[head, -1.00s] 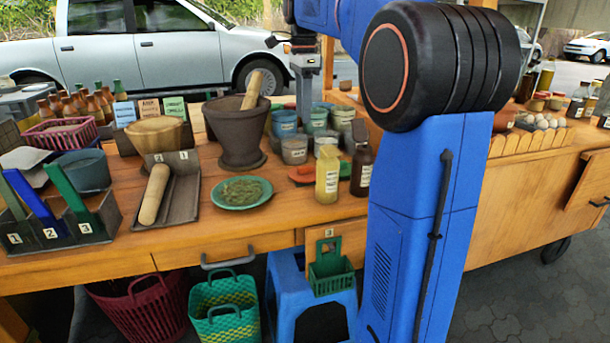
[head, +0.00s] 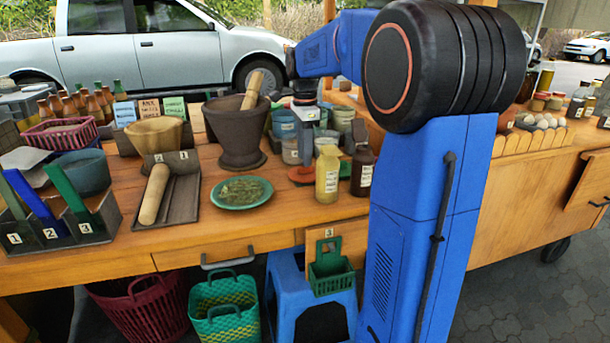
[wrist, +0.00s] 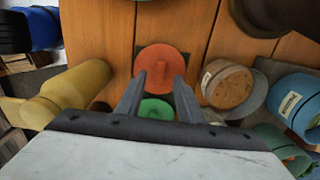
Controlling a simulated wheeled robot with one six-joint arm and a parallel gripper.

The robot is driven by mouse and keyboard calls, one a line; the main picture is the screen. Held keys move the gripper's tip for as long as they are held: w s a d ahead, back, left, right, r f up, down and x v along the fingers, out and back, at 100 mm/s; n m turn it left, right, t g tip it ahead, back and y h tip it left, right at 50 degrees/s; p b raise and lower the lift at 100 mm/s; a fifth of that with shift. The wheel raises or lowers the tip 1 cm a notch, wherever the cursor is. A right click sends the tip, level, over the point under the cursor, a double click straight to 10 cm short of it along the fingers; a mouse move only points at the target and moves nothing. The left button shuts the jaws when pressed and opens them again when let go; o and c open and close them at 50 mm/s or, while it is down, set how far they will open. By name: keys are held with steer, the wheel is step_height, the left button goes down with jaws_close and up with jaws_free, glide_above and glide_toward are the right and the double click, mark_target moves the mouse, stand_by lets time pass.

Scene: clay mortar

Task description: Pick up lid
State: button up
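A round orange-red lid (head: 300,176) with a raised grip lies on the wooden table, right of the green plate. In the wrist view the same lid (wrist: 160,62) lies just beyond my fingertips. My gripper (wrist: 160,84) is open and empty, pointing at the table with the lid centred ahead of its fingers. In the head view my gripper (head: 306,155) hangs over the lid and partly hides it. I cannot tell whether the fingers touch it. A green lid (wrist: 155,108) shows between the fingers, nearer my gripper's base.
A yellow bottle (head: 327,175) and a dark brown bottle (head: 362,170) stand close on the right. Several tubs, including a blue one (head: 285,124), crowd behind. The stone mortar (head: 237,135) stands at left, with the green plate (head: 242,193) in front.

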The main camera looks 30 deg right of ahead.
mark_target(305, 172)
steer(key=shift+d+f, duration=0.1)
steer(key=shift+f, duration=1.55)
jaws_close()
steer(key=shift+r, duration=0.1)
